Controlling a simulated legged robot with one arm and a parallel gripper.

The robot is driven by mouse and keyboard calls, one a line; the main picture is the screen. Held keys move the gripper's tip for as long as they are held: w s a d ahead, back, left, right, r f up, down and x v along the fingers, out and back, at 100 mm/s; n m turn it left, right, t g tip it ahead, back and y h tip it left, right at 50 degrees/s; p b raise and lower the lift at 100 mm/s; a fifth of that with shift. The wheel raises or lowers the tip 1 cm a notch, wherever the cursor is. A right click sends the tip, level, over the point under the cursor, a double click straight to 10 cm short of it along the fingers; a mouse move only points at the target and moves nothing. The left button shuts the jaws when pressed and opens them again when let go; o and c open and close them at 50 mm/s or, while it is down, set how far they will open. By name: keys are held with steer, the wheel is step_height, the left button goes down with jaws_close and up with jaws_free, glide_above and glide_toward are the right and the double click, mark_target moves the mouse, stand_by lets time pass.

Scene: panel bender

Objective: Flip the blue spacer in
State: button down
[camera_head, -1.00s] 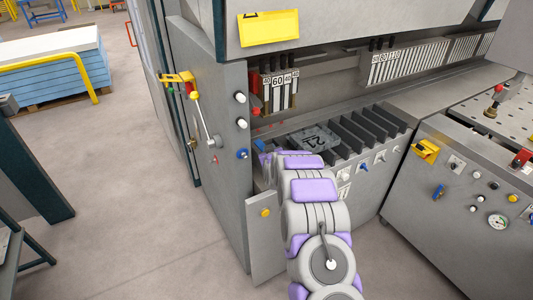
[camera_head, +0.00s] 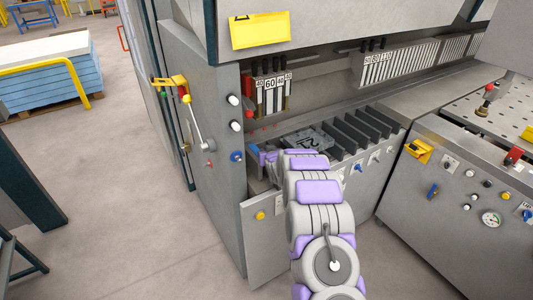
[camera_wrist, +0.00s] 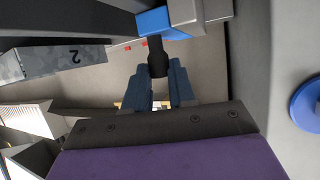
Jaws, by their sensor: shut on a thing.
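The blue spacer (camera_wrist: 155,20) shows at the top of the wrist view as a blue block beside a grey part. A dark stem (camera_wrist: 157,58) comes down from it. My gripper (camera_wrist: 161,78) has its two blue fingers closed around this stem. In the head view my gripper is mostly hidden behind my arm, at the left end of the row of slots.
A grey block marked 2 (camera_wrist: 75,60) lies left of my fingers in the wrist view. Dark upright dividers (camera_head: 362,130) stand right of my arm. A blue round knob (camera_wrist: 308,104) is close on the right.

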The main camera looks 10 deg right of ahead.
steer(key=shift+s+f, duration=0.1)
steer(key=shift+f, duration=0.15)
steer(key=c, duration=1.2)
jaws_free()
steer(key=shift+r, duration=0.15)
steer(key=p+v, duration=0.1)
steer(key=v, duration=1.6)
steer(key=s+a+r+g, duration=0.2)
steer(key=s+g, duration=0.3)
steer(key=s, duration=1.2)
steer(key=s+a+r+g+b, duration=0.1)
steer(key=s+r+g, duration=0.3)
steer(key=s, duration=1.4)
steer(key=s+a+r+g, duration=0.3)
steer(key=s+g, duration=0.3)
steer(key=s, duration=1.1)
steer(key=shift+s+a+r, duration=0.25)
steer(key=shift+a+r, duration=0.15)
steer(key=shift+r, duration=0.1)
